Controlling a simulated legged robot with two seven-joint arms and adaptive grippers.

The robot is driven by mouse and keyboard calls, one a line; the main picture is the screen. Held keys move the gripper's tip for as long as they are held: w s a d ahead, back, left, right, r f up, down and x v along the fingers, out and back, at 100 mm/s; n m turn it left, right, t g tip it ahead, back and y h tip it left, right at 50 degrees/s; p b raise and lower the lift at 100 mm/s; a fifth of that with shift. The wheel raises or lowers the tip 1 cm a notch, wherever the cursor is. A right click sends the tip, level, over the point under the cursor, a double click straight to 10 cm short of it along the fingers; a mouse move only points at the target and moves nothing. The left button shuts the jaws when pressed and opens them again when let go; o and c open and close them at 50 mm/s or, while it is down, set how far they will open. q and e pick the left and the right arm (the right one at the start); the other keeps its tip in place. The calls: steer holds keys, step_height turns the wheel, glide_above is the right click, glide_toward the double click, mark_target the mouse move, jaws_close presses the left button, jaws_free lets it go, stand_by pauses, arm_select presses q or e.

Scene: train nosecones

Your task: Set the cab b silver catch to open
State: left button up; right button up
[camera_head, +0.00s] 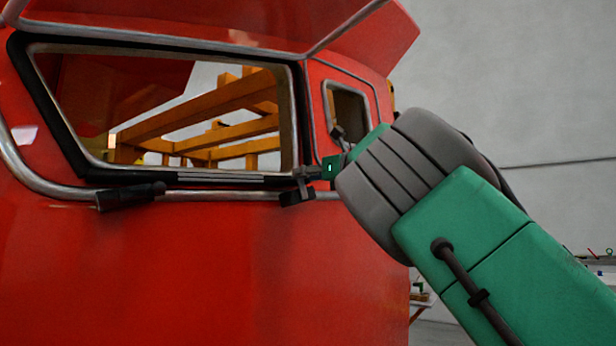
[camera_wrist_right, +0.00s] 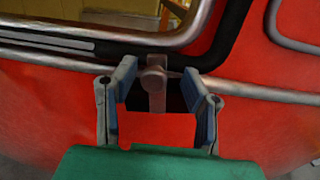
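The catch (camera_wrist_right: 155,84) is a small grey-silver piece with a round pivot, upright on the lower window rail of the red cab. In the wrist view it stands between the two fingers of my right gripper (camera_wrist_right: 159,82). The fingers are open, with a gap visible on each side of the catch. In the head view my right gripper (camera_head: 312,173) reaches in from the right to the window's lower right corner. A small dark fitting (camera_head: 297,194) shows just below it there; its detail is too small to tell. My left gripper is not in view.
The red cab (camera_head: 200,265) fills the left, with a framed window and a raised red panel (camera_head: 200,22) above. A dark handle-like part (camera_head: 130,195) sits on the rail further left. Orange framework (camera_head: 210,120) shows through the window. A smaller side window (camera_head: 348,110) is behind my right wrist.

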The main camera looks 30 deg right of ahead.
steer(key=shift+a+r, duration=0.1)
steer(key=shift+a, duration=0.6)
jaws_close()
steer(key=shift+d, duration=0.45)
steer(key=shift+d+m+p, duration=0.15)
steer(key=shift+m+p, duration=0.2)
steer(key=shift+m, duration=0.45)
arm_select(q)
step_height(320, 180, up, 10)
steer(key=p, duration=0.9)
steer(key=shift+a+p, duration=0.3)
arm_select(e)
steer(key=d+f+m+h, duration=0.4)
steer(key=d+m, duration=0.1)
steer(key=m, duration=1.4)
steer(key=shift+d+t, duration=0.25)
steer(key=shift+t, duration=0.05)
steer(key=shift+w+f, duration=0.1)
steer(key=shift+w, duration=0.05)
jaws_free()
steer(key=shift+w+d, duration=0.1)
